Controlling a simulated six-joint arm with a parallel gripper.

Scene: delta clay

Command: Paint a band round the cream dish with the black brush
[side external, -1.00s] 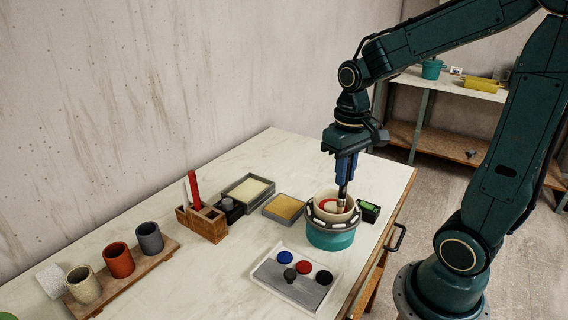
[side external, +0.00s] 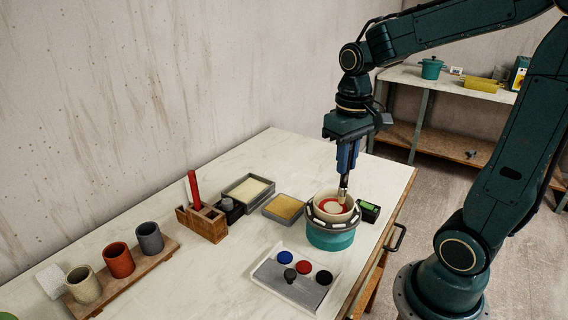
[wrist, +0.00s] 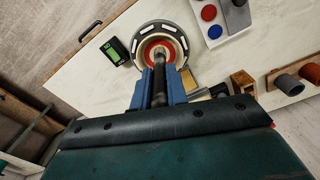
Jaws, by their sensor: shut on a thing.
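The cream dish (side external: 322,212) sits on a teal turntable (side external: 331,239) with a dark, light-marked rim. Red paint shows as a ring inside the dish, in the side view and the wrist view (wrist: 161,35). My gripper (side external: 346,174) is above the dish, shut on the black brush (wrist: 158,92). The brush points down, its tip over the right part of the dish in the side view. I cannot tell whether the tip touches the dish.
A paint tray (side external: 297,279) with blue, red and dark pots is in front. A green-screened device (side external: 369,210) stands close right of the turntable. Behind are a sponge tray (side external: 284,207), a grey box (side external: 248,188) and a wooden holder (side external: 203,222). Cups stand on a board at left.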

